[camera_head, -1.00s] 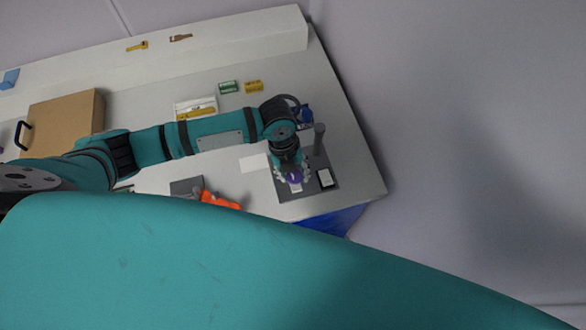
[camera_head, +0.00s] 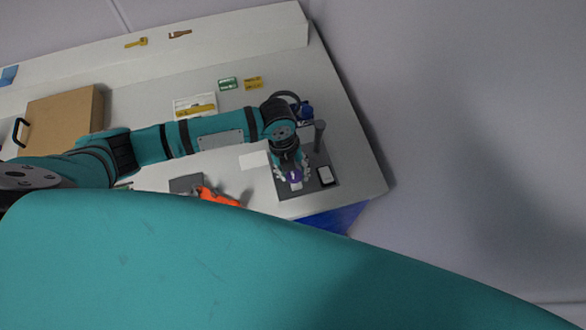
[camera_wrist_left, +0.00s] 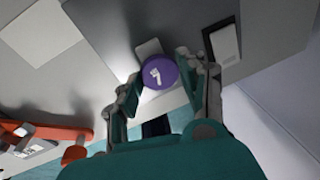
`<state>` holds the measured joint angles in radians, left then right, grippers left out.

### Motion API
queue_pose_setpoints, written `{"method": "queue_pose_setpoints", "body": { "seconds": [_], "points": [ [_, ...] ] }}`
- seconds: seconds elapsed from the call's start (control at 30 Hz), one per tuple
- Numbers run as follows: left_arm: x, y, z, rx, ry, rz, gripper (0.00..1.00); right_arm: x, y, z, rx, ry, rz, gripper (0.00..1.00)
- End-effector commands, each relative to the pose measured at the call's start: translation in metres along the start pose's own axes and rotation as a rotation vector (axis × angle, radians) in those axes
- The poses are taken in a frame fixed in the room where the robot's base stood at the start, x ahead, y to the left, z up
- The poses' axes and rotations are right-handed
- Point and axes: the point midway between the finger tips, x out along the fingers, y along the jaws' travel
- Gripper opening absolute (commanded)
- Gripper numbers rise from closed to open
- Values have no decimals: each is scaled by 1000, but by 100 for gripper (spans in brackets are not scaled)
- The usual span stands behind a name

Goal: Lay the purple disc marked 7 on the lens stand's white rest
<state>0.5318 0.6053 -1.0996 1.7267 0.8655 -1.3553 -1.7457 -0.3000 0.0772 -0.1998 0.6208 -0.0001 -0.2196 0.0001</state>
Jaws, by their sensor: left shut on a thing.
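The purple disc marked 7 (camera_wrist_left: 158,73) is held between the fingertips of my left gripper (camera_wrist_left: 160,80); its numbered face shows in the left wrist view. In the head view the disc (camera_head: 295,174) and my left gripper (camera_head: 292,172) are over the dark base of the lens stand (camera_head: 311,188). A small pale block, seemingly the white rest (camera_wrist_left: 148,47), shows just past the disc in the wrist view, partly covered by it; it also shows in the head view (camera_head: 296,186). Whether disc and rest touch, I cannot tell. My right gripper is not in view.
A grey post (camera_head: 319,136) rises behind the gripper. An orange tool (camera_head: 218,197) lies to the left, near a white sheet (camera_head: 253,161). The table's right edge is close.

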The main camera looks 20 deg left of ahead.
Motion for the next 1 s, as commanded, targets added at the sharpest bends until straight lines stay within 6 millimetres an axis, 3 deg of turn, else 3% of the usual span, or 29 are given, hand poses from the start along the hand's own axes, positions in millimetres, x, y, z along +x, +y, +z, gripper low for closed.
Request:
{"method": "queue_pose_setpoints", "body": {
  "seconds": [0.27, 0.3, 0.5, 0.8, 1.0],
  "points": [
    [6, 1, 0, 0, 0, 0, 23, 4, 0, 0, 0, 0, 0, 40],
    [6, 1, 0, 0, 0, 0, 45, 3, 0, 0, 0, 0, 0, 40],
    [6, 1, 0, 0, 0, 0, 68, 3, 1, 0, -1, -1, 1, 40],
    [2, 0, 1, 0, -1, -1, 68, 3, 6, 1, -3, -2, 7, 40],
    [-26, 0, 1, 2, -3, -3, 68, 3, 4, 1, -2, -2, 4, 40]
  ]
}}
